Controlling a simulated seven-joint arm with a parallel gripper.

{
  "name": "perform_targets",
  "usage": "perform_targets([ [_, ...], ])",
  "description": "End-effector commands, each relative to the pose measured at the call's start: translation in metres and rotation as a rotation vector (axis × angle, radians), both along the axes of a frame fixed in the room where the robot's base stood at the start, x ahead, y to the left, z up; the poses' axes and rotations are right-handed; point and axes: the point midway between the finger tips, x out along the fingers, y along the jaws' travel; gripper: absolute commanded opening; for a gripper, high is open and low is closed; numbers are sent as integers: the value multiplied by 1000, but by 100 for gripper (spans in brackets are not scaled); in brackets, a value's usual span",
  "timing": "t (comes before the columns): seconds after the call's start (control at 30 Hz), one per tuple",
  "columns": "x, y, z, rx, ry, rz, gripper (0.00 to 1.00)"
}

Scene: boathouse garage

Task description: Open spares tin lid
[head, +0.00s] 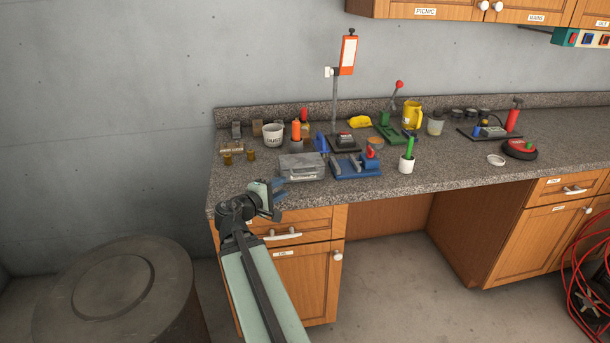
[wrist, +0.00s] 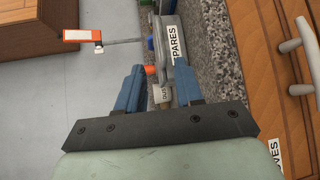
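The spares tin (head: 302,167) is a grey metal box near the front left of the counter. Its lid appears to lie flat and closed in the head view. My gripper (head: 279,194) is at the counter's front edge, left of and nearer than the tin. In the wrist view my gripper (wrist: 158,77) has its two blue fingers spread apart with nothing clearly held. Whether a finger touches the tin cannot be told.
A blue vise-like tool (head: 353,166) stands right of the tin, and a white cup (head: 406,165) beyond it. The granite counter (head: 450,170) is bare at front right. A drawer handle (head: 282,235) is below.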

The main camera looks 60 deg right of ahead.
Motion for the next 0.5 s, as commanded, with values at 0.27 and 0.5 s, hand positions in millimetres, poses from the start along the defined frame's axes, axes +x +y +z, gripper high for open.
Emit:
perform_targets([
  [0.27,1,-18,-3,4,24,4,36],
  [0.5,1,-58,-9,5,22,3,36],
])
